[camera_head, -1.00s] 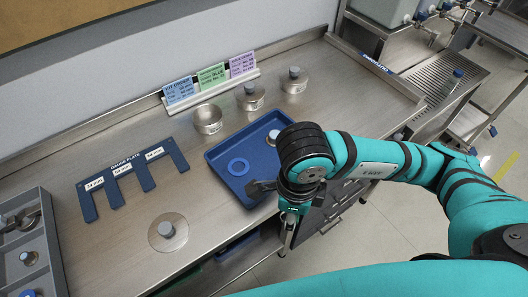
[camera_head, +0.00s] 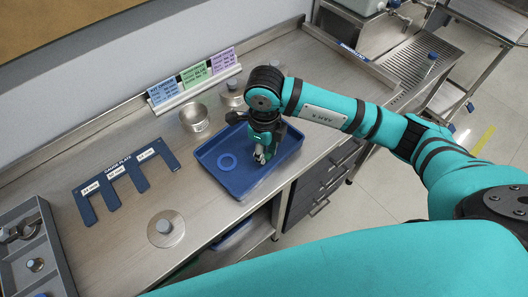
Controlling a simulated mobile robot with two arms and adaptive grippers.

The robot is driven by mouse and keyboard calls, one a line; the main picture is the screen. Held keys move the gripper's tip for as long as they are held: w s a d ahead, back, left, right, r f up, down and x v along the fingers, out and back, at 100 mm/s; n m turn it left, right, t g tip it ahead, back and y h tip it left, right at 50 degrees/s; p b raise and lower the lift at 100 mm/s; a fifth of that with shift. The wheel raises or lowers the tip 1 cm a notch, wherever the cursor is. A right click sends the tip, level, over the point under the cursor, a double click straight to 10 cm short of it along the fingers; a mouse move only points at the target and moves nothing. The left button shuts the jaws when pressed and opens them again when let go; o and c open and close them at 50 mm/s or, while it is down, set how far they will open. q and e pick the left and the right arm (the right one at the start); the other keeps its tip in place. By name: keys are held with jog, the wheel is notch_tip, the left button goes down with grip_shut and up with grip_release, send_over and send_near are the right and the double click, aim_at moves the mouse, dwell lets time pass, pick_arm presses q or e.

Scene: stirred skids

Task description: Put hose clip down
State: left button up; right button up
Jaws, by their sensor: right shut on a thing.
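My right gripper (camera_head: 261,157) points down over the right half of the blue tray (camera_head: 238,185). It is shut on a small metallic piece, apparently the hose clip (camera_head: 260,152). The piece is mostly hidden by the fingers, and I cannot tell whether it touches the tray floor. My left gripper is not in view.
A steel cup (camera_head: 194,117) and a knobbed steel piece (camera_head: 232,93) stand behind the tray, by colored cards (camera_head: 193,76). A blue gauge plate (camera_head: 125,180), a knobbed disc (camera_head: 166,229) and a grey sectioned box (camera_head: 62,250) lie left. Bare bench lies between.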

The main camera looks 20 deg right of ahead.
jog(key=shift+w, duration=0.25)
notch_tip(320, 180, down, 3)
jog(key=shift+s+r+p, duration=0.1)
jog(key=shift+p, duration=0.65)
jog(key=shift+f, duration=0.35)
jog(key=shift+f, duration=0.15)
jog(key=shift+f+b, duration=0.15)
jog(key=shift+b, duration=0.15)
jog(key=o, duration=0.9)
jog(key=shift+c, duration=0.2)
